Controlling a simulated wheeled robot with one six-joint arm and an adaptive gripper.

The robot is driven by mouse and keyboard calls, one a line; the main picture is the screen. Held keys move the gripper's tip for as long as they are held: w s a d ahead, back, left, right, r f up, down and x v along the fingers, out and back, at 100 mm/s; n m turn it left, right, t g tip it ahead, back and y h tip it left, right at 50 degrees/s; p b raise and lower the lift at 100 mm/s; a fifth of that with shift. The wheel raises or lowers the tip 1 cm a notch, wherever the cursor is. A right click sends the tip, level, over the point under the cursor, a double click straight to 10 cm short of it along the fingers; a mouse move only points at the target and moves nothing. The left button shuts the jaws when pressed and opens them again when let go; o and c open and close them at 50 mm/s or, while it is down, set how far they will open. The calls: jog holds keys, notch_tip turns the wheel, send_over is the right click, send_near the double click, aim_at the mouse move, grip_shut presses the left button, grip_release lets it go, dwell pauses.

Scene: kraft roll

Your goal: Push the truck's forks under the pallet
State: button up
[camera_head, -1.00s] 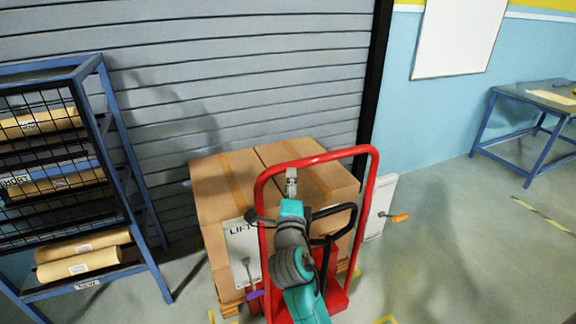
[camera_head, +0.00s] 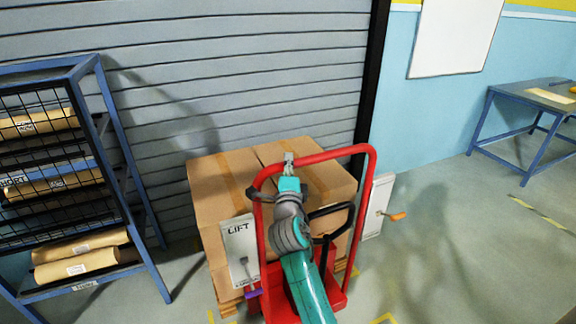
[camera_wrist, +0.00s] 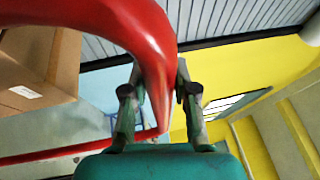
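The truck is a red frame (camera_head: 371,200) with a looped handle, standing in front of the stacked cartons (camera_head: 225,185). A little of the wooden pallet (camera_head: 229,309) shows under the cartons at the lower left. The truck's forks are hidden from view. My gripper (camera_head: 289,160) is at the top bar of the red handle. In the wrist view my gripper (camera_wrist: 158,75) has its fingers apart, with the red handle tube (camera_wrist: 150,45) passing across and between them. I see no clear closing of the fingers on it.
A white plate marked LIFT (camera_head: 240,250) with a purple-tipped lever and another plate (camera_head: 378,205) with an orange-tipped lever flank the truck. A blue rack (camera_head: 130,160) with paper rolls stands left. A grey shutter is behind. Floor at right is clear up to a blue table (camera_head: 530,100).

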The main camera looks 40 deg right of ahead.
grip_shut()
jog(key=shift+s, duration=0.1)
jog(key=shift+s+a+f, duration=0.1)
jog(key=shift+s+f, duration=0.05)
jog(key=shift+s, duration=0.2)
jog(key=shift+s+a, duration=0.2)
jog(key=shift+s, duration=0.3)
jog(key=shift+s+a, duration=0.15)
jog(key=shift+s, duration=0.3)
jog(key=o, duration=0.9)
grip_release()
jog(key=shift+c, duration=0.2)
jog(key=v, duration=1.1)
jog(key=shift+s+a, duration=0.25)
jog(key=shift+s, duration=0.1)
